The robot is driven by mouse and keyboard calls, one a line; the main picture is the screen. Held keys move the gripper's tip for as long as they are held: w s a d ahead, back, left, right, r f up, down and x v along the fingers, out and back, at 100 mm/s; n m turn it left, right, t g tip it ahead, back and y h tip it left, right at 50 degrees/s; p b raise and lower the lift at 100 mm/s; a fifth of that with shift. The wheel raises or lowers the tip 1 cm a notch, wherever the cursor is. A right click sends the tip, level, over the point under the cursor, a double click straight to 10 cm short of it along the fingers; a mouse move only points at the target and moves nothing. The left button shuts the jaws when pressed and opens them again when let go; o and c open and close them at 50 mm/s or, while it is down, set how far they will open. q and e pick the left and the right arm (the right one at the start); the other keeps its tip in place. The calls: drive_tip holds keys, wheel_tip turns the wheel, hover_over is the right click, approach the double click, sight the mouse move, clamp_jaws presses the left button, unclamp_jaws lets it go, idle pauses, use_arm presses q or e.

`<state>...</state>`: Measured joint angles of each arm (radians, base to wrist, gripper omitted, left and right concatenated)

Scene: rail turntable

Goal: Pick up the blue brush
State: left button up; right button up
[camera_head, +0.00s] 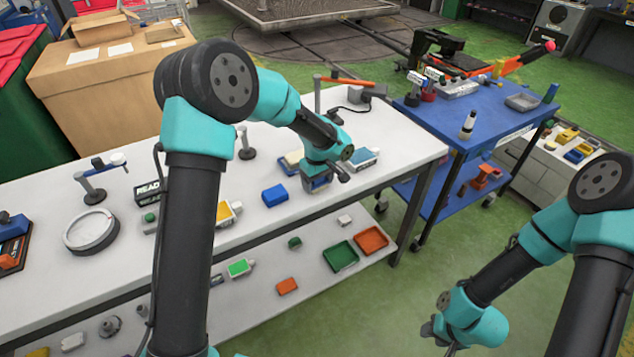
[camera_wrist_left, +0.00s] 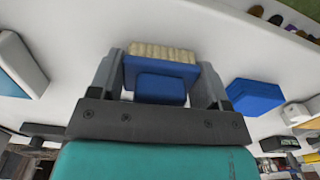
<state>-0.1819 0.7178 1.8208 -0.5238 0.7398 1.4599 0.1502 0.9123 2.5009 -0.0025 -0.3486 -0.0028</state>
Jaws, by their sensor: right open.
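The blue brush (camera_wrist_left: 160,84), with pale bristles along its far edge, sits between the two fingers of my left gripper (camera_wrist_left: 161,78) in the left wrist view. It fills the gap, with a finger against each side. My wrist hides part of the brush. Whether it is clear of the table cannot be seen. My right gripper (camera_head: 443,334) is open and empty over the green floor, away from the table.
A blue block (camera_head: 274,195) lies left of my left gripper, and a white and blue box (camera_head: 363,159) is close on its right. A lamp-like stand (camera_head: 318,100) stands behind. A blue cart (camera_head: 470,115) is beyond the white table (camera_head: 400,140).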

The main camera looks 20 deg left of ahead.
use_arm(q)
drive_tip(key=c, duration=0.4)
drive_tip(key=shift+r, duration=0.15)
wheel_tip(320, 180, up, 2)
drive_tip(key=shift+s+d+r, duration=0.1)
drive_tip(key=shift+s+r, duration=0.2)
drive_tip(key=shift+r, duration=0.35)
drive_tip(key=s+d, duration=0.1)
drive_tip(key=s, duration=0.4)
drive_tip(key=s+d+r, duration=0.1)
drive_tip(key=s+d, duration=0.1)
drive_tip(key=s, duration=0.3)
drive_tip(key=s+d, duration=0.1)
drive_tip(key=s, duration=0.3)
drive_tip(key=shift+s+d+r, duration=0.15)
drive_tip(key=shift+s+r, duration=0.05)
drive_tip(key=shift+s, duration=0.2)
